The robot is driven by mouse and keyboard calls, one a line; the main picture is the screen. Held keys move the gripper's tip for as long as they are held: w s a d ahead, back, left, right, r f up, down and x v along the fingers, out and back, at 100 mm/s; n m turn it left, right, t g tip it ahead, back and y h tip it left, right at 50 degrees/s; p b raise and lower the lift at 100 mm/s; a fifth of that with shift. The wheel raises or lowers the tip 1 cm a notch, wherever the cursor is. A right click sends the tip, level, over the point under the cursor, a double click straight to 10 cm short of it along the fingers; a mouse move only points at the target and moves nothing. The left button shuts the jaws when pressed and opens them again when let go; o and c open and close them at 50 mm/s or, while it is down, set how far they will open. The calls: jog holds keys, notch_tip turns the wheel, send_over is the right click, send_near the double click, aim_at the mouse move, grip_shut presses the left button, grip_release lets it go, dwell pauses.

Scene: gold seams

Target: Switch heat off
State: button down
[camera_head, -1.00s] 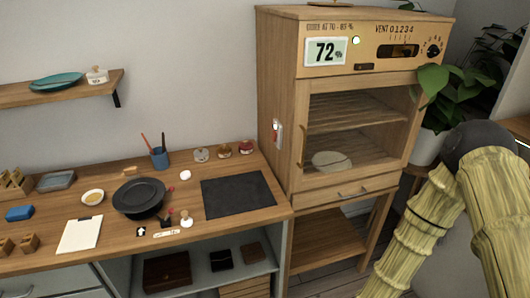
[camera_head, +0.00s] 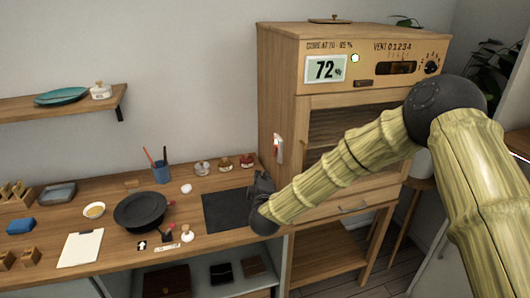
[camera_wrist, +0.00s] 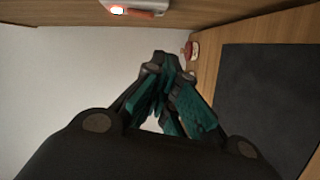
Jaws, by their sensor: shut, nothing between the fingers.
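A wooden cabinet (camera_head: 278,62) stands right of the bench, its display (camera_head: 326,69) reading 72 %. On its left side is a small white switch box (camera_head: 278,149) with a red part. In the wrist view the switch box (camera_wrist: 134,8) is at the top edge, partly cut off, with a glowing red spot. My gripper (camera_head: 264,180) is in front of the cabinet's left side, below the switch box and above the bench's right end. In the wrist view my gripper (camera_wrist: 167,62) has its teal-padded fingers together, empty and apart from the switch box.
A dark mat (camera_head: 225,210) lies on the bench under my gripper. Small jars (camera_head: 225,164) stand behind it. A black pan (camera_head: 140,210), a cup of brushes (camera_head: 161,172) and a clipboard (camera_head: 81,248) are farther left. My arm covers much of the cabinet door.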

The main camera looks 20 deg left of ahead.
aim_at(275, 151)
jog(key=r, duration=0.1)
jog(key=a, duration=0.1)
jog(key=a+r+n, duration=0.1)
jog(key=shift+s+r+t, duration=0.25)
jog(key=shift+r+t, duration=0.1)
jog(key=shift+t, duration=0.05)
jog(key=shift+w+d, duration=0.1)
jog(key=w+f+p, duration=0.1)
jog(key=w+p, duration=0.4)
jog(key=w, duration=0.6)
jog(key=shift+w+p, duration=0.2)
jog(key=shift+p, duration=0.2)
